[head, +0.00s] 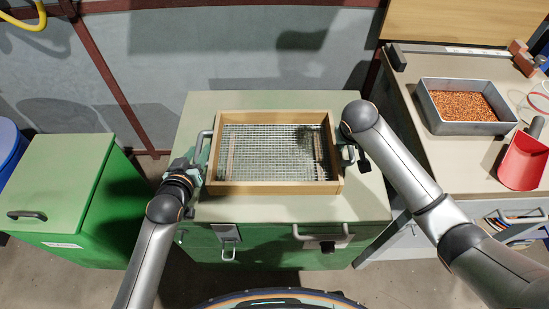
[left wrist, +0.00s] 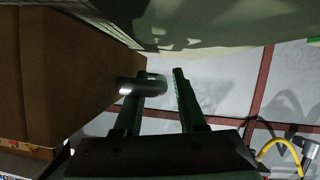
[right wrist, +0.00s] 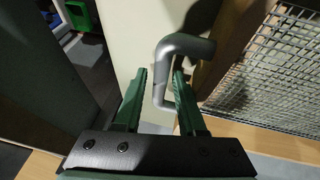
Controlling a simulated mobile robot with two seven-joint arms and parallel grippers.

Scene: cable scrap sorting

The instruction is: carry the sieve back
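The sieve (head: 275,188), a wooden frame with a wire mesh, sits over the top of the green cabinet (head: 365,205). It has a grey handle on each short side. My left gripper (head: 197,170) is at the left handle (head: 199,146). In the left wrist view its fingers stand apart, with the handle (left wrist: 140,86) crossing one finger and reaching into the gap. My right gripper (head: 350,158) is at the right handle. In the right wrist view the handle bar (right wrist: 160,88) lies between its parted fingers, with narrow gaps showing. No grip is visible on either handle.
A grey tray of copper-coloured granules (head: 462,127) and a red scoop (head: 522,162) are on the bench (head: 430,85) at right. A green lidded bin (head: 60,180) stands at left. The cabinet top is clear around the sieve.

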